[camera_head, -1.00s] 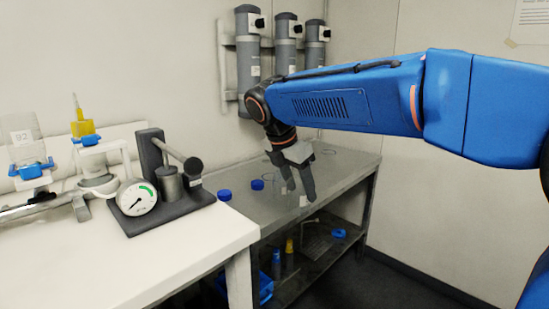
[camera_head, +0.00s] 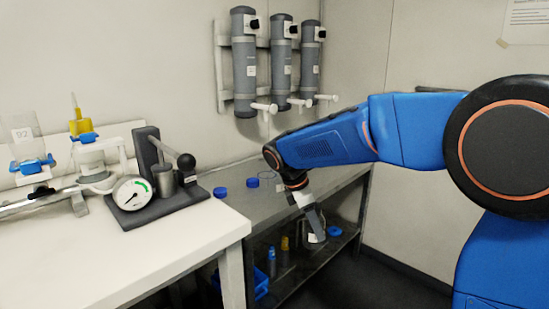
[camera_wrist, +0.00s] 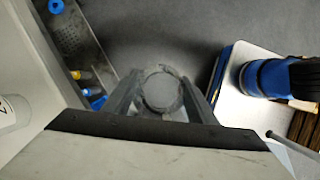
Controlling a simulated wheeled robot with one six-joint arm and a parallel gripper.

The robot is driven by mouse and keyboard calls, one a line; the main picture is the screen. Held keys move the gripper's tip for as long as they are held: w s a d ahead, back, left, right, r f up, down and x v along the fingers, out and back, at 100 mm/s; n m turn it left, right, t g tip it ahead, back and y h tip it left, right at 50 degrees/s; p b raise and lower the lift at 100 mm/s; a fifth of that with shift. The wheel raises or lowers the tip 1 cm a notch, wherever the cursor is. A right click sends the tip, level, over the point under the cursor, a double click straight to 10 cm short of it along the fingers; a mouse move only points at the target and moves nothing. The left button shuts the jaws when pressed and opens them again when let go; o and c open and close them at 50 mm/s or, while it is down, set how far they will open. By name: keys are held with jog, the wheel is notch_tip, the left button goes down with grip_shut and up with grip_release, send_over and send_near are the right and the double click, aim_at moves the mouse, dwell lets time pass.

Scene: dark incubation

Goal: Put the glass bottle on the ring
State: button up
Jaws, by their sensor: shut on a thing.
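In the wrist view the glass bottle (camera_wrist: 161,92) shows as a clear, greyish round shape between the two fingers of my gripper (camera_wrist: 160,100), which is shut on it. In the head view my gripper (camera_head: 318,226) points down at the front edge of the metal table, over the side of the lower shelf. The bottle is hard to make out there; a small white patch beside the fingers may be its label. A thin dark ring outline (camera_head: 268,176) lies on the metal table top, left of my gripper and partly behind my arm; I cannot tell for sure what it is.
A white bench (camera_head: 150,250) with a gauge (camera_head: 133,196) stands at the left. The lower shelf (camera_head: 295,270) holds small blue and yellow-topped items. Grey cylinders (camera_head: 244,65) hang on the wall.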

jog(key=w+d+f+m+g+y, duration=0.1)
jog(key=w+d+f+m, duration=0.2)
jog(key=f, duration=1.2)
jog(key=w+d+f+m+g+y, duration=0.2)
jog(key=d+f+m, duration=0.6)
jog(key=f, duration=0.7)
jog(key=w+d+f+m+g+y, duration=0.1)
jog(key=w+d+f+m, duration=0.4)
jog(key=f, duration=1)
jog(key=d+m+g, duration=0.1)
jog(key=m, duration=0.2)
jog(key=shift+f+m, duration=0.3)
jog(key=shift+f, duration=0.1)
